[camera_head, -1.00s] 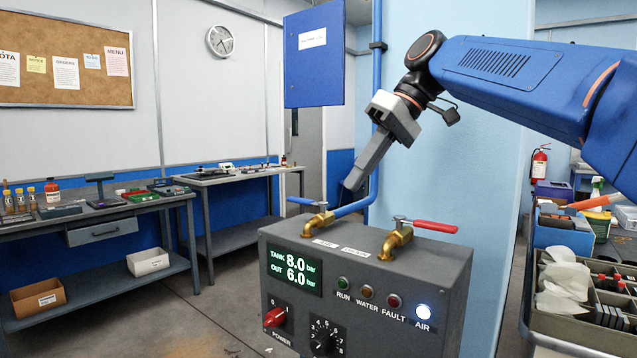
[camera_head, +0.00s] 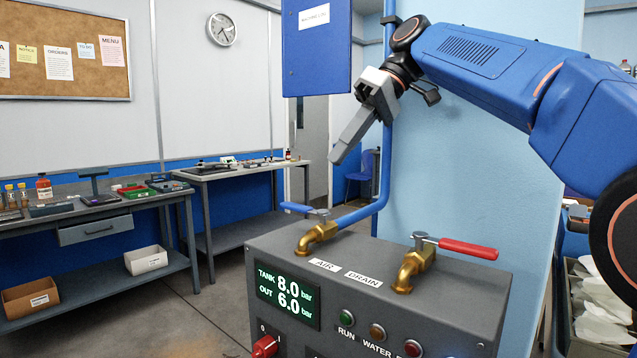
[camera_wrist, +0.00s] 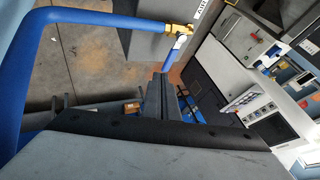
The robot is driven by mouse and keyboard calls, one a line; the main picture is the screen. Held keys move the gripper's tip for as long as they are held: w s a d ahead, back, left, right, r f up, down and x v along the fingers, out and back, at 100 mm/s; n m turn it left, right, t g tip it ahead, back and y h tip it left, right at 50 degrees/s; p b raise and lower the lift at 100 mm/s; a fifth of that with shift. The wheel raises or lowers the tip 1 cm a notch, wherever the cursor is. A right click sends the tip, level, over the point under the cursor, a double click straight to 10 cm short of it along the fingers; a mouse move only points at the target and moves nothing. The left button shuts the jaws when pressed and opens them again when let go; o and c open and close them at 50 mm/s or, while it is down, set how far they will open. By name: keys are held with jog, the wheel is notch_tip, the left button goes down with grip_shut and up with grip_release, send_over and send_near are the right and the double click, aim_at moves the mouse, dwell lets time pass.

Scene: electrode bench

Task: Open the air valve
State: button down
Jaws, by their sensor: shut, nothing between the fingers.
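The air valve (camera_head: 318,236) is a brass fitting on top of the grey control box, behind the AIR label (camera_head: 324,265). Its blue lever (camera_head: 297,207) points left in the head view. In the wrist view the brass body (camera_wrist: 178,27) joins the blue pipe, and the lever (camera_wrist: 174,57) runs down the picture, across the pipe's line. My gripper (camera_head: 340,157) is shut and empty, above and behind the lever, apart from it. Its closed fingers also show in the wrist view (camera_wrist: 160,82).
The drain valve (camera_head: 413,268) with its red lever (camera_head: 468,249) stands to the right on the box (camera_head: 380,240). A blue pipe (camera_head: 384,170) rises behind the air valve, near my gripper. A blue cabinet (camera_head: 318,50) hangs behind. Workbenches (camera_head: 130,205) stand at left.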

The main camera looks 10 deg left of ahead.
aim_at(304, 210)
jog(key=x, duration=1)
jog(key=shift+r, duration=0.1)
